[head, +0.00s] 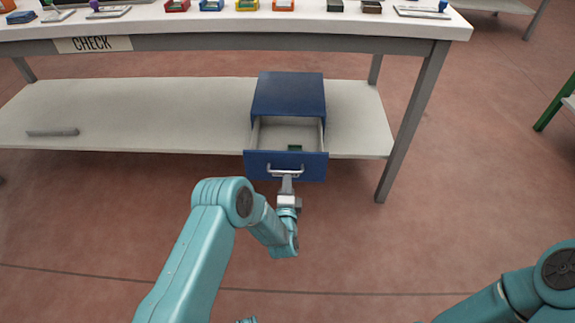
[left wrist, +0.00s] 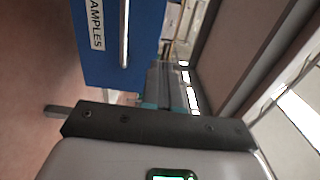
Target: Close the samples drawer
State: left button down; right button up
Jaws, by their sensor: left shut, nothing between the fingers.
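The samples drawer (head: 258,165) is the blue-fronted drawer of a small blue cabinet (head: 290,93) on the lower shelf. It is pulled out, and a small green item (head: 295,148) lies inside it. Its front has a silver bar handle (head: 272,171). The left wrist view shows the blue front (left wrist: 103,68) with its SAMPLES label (left wrist: 96,24). My left gripper (head: 286,184) is shut and empty, right at the drawer front by the handle. Whether it touches the front, I cannot tell. My right gripper is out of view; only part of my right arm shows at the lower right.
The lower shelf (head: 170,110) holds the cabinet and a grey rod (head: 52,132) at the far left. Above is a white table (head: 300,22) with a CHECK sign (head: 92,44) and several small trays. A table leg (head: 410,125) stands right of the cabinet. The floor in front is clear.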

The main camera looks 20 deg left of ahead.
aim_at(289, 154)
pick_arm(q)
jog(key=b+x, duration=0.1)
jog(key=x, duration=0.3)
jog(key=b+x, duration=0.2)
jog(key=x, duration=0.3)
jog(key=shift+w+a+f, duration=0.1)
jog(key=shift+f, duration=0.15)
jog(key=shift+w+a+r+b, duration=0.1)
jog(key=shift+w+r+b, duration=0.05)
jog(key=shift+w+b, duration=0.2)
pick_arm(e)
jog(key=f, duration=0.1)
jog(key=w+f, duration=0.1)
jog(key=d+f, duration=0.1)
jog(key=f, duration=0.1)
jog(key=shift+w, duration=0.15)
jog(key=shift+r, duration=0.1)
